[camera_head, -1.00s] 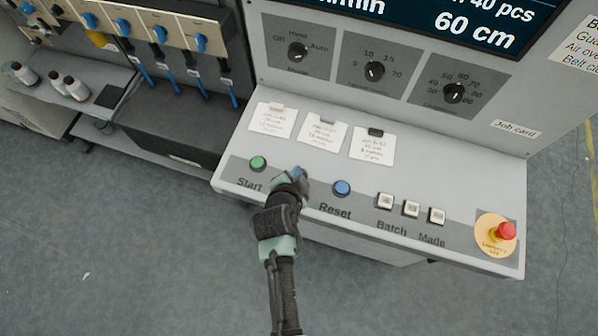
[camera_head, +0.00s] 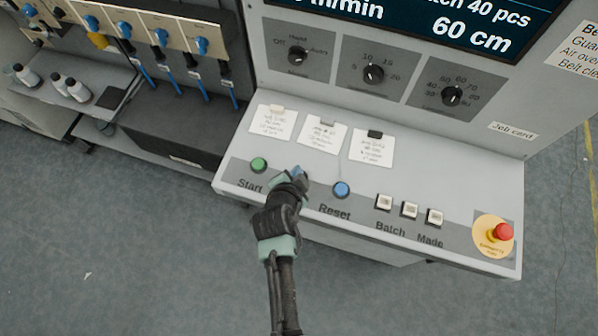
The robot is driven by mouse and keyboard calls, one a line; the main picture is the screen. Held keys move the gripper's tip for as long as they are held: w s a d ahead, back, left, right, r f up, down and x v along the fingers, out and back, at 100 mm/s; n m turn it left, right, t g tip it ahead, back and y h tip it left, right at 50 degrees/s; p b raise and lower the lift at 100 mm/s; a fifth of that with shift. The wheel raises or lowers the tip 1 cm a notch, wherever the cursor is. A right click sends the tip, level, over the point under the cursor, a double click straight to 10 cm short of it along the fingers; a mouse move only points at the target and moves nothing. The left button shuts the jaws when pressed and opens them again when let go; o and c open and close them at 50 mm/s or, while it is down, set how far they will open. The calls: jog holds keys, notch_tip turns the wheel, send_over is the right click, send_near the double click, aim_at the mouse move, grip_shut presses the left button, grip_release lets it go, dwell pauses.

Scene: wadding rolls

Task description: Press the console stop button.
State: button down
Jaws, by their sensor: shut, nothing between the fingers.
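The console (camera_head: 460,185) has a row of buttons on its sloped panel. A green button labelled Start (camera_head: 259,164) is at the left, and a blue button labelled Reset (camera_head: 341,189) is right of it. My gripper (camera_head: 298,175) is shut and empty, over the panel between these two. It covers the spot there, so I see no stop button or Stop label, and I cannot tell whether the fingertips touch anything. A red mushroom emergency button (camera_head: 503,232) on a yellow disc is at the far right of the panel.
White batch buttons (camera_head: 410,209) sit right of Reset. Paper cards (camera_head: 322,135) lie behind the button row. Rotary knobs (camera_head: 373,73) and a display (camera_head: 430,25) are above. A shelf with bottles (camera_head: 70,88) and blue-handled valves (camera_head: 122,29) stand at the left.

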jog(key=shift+r, duration=0.1)
notch_tip(320, 180, up, 5)
jog(key=p, duration=0.4)
dwell(1.0)
jog(key=w+r+n+t+b, duration=0.1)
jog(key=w+r+t, duration=0.1)
jog(key=w+r, duration=0.45)
jog(key=w+r+n+t+b, duration=0.1)
jog(key=w+r+t, duration=0.15)
jog(key=r, duration=0.65)
notch_tip(320, 180, up, 20)
jog(key=w+f+n+t+y+b, duration=0.1)
jog(key=w+n+t+b, duration=0.15)
jog(key=t, duration=0.25)
jog(key=s+r+n+t+b, duration=0.1)
jog(key=s+r+n+t, duration=0.1)
jog(key=s+r, duration=0.4)
jog(key=s+r+n+t+b, duration=0.1)
jog(key=s+r+t, duration=0.3)
jog(key=r, duration=0.9)
jog(key=s+r+n+t+y+b, duration=0.1)
jog(key=s+r+n+t, duration=0.2)
jog(key=s+r, duration=0.4)
notch_tip(320, 180, up, 4)
jog(key=shift+s+d+f+n, duration=0.15)
jog(key=shift+s+d+n, duration=0.2)
jog(key=shift+n, duration=0.1)
